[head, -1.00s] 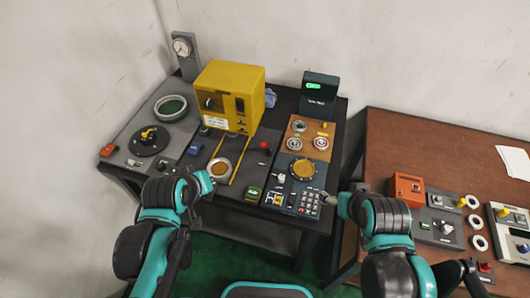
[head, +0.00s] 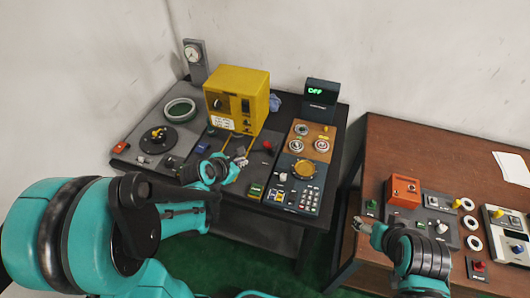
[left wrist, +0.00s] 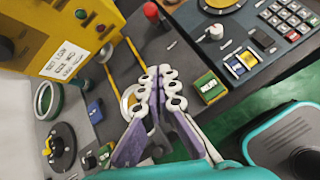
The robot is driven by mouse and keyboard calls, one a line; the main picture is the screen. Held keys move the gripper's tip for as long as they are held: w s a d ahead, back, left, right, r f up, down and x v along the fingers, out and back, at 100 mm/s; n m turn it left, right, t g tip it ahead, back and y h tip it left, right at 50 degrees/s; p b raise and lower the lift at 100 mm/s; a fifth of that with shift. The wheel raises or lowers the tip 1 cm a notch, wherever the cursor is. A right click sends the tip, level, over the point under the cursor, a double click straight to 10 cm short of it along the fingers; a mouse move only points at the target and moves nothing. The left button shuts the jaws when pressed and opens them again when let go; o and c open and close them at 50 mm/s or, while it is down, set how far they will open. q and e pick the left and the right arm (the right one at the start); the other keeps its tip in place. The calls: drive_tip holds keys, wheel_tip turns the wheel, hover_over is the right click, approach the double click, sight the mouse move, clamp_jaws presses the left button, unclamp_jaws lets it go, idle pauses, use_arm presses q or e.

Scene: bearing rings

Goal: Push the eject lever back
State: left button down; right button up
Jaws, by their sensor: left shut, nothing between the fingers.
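A lever with a red knob (head: 268,146) stands on the dark panel to the right of the yellow machine (head: 238,92). I cannot read whether its label says eject. The red knob (left wrist: 151,9) also shows at the top of the left wrist view. My left gripper (head: 240,157) is shut and empty above the panel, to the left of the lever and apart from it. In the left wrist view its closed fingers (left wrist: 160,82) partly cover a pale ring-shaped seat (left wrist: 131,98). My right gripper (head: 360,224) is near the brown table's left edge, too small to read.
A green button box (head: 256,190) stands at the panel's front, right of my left gripper. A keypad panel (head: 308,200) and round dial (head: 303,169) lie farther right. A black turntable (head: 157,141) is at the left. An orange box (head: 402,191) stands on the brown table.

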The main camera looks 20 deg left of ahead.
sight(269, 147)
use_arm(q)
drive_tip(key=shift+w+f, duration=0.1)
drive_tip(key=b+x, duration=0.4)
drive_tip(key=x, duration=0.6)
drive_tip(key=shift+w+d, duration=0.15)
drive_tip(key=shift+w+d+r, duration=0.4)
drive_tip(key=shift+w+r, duration=0.2)
drive_tip(key=shift+w+d+r, duration=0.45)
drive_tip(key=shift+w+r, duration=0.1)
drive_tip(key=shift+w, duration=0.05)
